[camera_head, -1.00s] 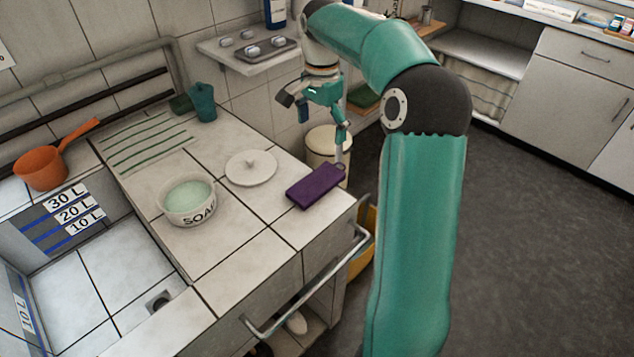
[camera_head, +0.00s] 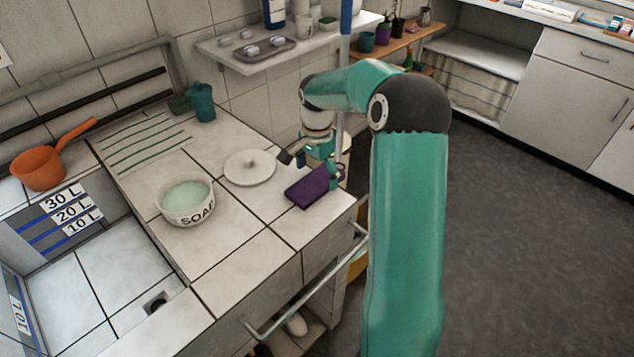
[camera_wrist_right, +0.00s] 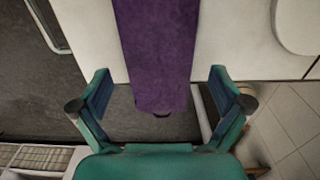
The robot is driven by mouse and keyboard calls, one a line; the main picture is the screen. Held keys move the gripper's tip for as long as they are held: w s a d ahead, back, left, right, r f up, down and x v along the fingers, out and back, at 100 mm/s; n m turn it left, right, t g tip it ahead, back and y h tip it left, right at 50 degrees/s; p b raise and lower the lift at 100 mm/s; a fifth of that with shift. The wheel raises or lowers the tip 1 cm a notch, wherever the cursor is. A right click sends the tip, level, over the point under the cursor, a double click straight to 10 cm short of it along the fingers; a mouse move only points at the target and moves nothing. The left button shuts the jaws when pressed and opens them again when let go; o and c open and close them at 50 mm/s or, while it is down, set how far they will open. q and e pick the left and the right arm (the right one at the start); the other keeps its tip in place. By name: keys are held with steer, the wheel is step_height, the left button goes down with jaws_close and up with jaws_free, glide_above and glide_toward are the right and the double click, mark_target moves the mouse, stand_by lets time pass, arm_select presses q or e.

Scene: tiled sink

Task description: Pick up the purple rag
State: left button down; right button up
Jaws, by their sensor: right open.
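The purple rag (camera_head: 309,189) lies folded flat on the white tiled counter, near its right edge. In the right wrist view the rag (camera_wrist_right: 157,50) runs down from the top edge, and its near end sits between the two fingers. My right gripper (camera_head: 318,172) is low at the rag's far right end in the head view. In the wrist view the gripper (camera_wrist_right: 159,95) is open, with a finger on each side of the rag and a gap to each. Whether the fingertips touch the counter is not clear. My left gripper is not in view.
A white lid (camera_head: 250,168) lies just left of the rag, and a soap bowl (camera_head: 187,202) stands farther left. A metal rail (camera_head: 308,285) runs along the counter's front. A shelf (camera_head: 290,38) hangs on the wall behind. An orange dipper (camera_head: 40,168) sits far left.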

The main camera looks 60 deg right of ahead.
mark_target(317, 179)
steer(key=shift+f, duration=0.8)
steer(key=c, duration=1.2)
steer(key=shift+r, duration=0.2)
step_height(317, 179, up, 18)
steer(key=p, duration=0.1)
steer(key=shift+p, duration=0.3)
